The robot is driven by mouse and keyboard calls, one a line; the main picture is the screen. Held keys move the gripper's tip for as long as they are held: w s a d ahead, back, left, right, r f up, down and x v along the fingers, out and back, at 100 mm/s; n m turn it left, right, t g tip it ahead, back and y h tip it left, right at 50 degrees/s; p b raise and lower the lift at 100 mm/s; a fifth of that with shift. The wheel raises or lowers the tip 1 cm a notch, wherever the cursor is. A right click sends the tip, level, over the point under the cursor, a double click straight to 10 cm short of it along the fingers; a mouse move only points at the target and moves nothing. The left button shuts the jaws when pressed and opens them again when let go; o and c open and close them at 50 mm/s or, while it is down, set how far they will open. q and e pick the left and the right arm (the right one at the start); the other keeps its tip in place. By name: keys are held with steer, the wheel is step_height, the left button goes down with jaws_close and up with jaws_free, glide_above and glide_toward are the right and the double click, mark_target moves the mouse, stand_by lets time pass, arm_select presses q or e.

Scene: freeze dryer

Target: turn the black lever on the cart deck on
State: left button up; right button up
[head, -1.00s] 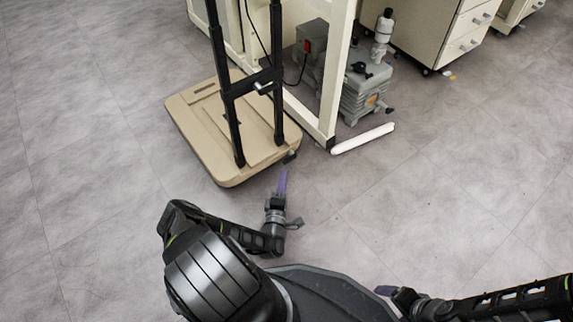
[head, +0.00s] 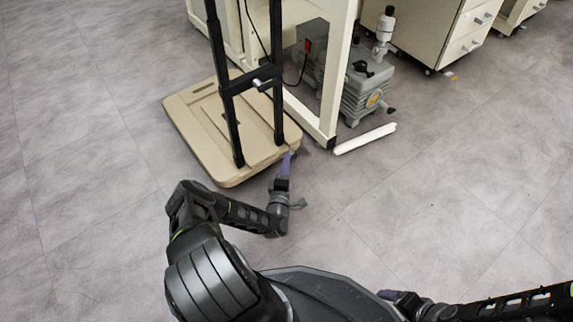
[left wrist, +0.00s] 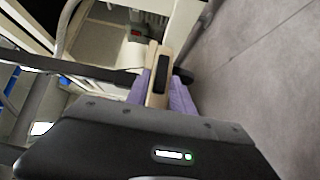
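The cart deck (head: 235,172) is a beige board on the floor with black uprights. In the left wrist view the black lever (left wrist: 161,72) is a dark oblong piece at the beige deck edge (left wrist: 152,55). My left gripper (head: 289,162) is at the deck's near right corner, where it hides the lever in the head view. In the left wrist view its purple fingers (left wrist: 160,95) stand apart, one on each side of the lever's line; contact cannot be told. My right gripper (head: 386,294) is low at the right, far from the cart; its finger gap cannot be made out.
A cream table frame (head: 335,85) stands close behind the deck. A grey pump (head: 366,90) sits under it, and a white bar (head: 365,139) lies on the floor. Drawer cabinets (head: 460,35) stand at the back right.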

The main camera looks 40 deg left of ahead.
arm_select(q)
jaws_close()
stand_by(0.4)
